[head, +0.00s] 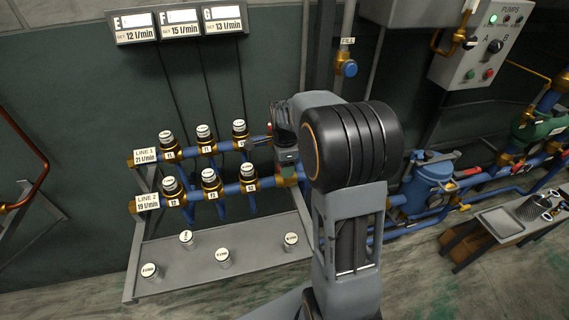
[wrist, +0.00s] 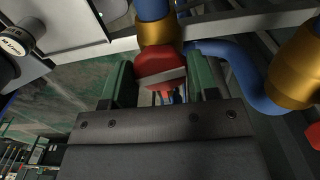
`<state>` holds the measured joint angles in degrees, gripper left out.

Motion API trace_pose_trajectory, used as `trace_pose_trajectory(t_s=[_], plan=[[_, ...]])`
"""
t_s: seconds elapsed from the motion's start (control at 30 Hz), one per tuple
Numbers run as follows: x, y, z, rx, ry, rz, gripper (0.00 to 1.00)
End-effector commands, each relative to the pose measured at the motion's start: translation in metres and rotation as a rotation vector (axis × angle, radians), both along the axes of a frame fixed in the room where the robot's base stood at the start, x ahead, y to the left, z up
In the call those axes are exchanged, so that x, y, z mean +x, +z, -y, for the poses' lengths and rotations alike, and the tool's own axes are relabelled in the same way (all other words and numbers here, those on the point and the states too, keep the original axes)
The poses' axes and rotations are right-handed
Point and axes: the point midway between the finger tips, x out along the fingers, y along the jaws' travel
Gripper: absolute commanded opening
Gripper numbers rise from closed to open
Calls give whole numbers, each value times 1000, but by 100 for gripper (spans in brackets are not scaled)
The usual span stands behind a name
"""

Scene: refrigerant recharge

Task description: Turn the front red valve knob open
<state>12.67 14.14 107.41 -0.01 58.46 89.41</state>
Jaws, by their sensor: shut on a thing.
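The red valve knob (wrist: 158,66) sits below a brass fitting (wrist: 158,32) on a blue pipe in the wrist view. My gripper (wrist: 160,84) has one green finger on each side of the knob and is shut on it. The knob's lower part is partly hidden behind the gripper body. In the head view my arm reaches to the right end of the two blue manifold lines and hides most of the gripper and the knob, so I cannot tell the knob's angle there.
The manifold carries several brass valves with white caps (head: 204,131). Below it a grey shelf (head: 200,268) holds several loose white-topped pieces. A curved blue pipe (wrist: 242,75) and a large brass fitting (wrist: 295,68) lie close right of my gripper. A blue FILL knob (head: 349,68) is above.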

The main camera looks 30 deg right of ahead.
Motion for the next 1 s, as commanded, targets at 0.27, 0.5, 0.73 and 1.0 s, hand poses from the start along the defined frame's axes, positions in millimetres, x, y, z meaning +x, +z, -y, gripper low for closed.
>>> trace_pose_trajectory(t_s=[0.27, 0.5, 0.73, 1.0], plan=[[-1, 1, 0, 0, 260, -1, 31], [-1, 1, 0, 0, 488, 0, 31], [-2, 1, 0, 1, 707, 0, 31], [-2, 1, 1, 0, 959, 1, 31]])
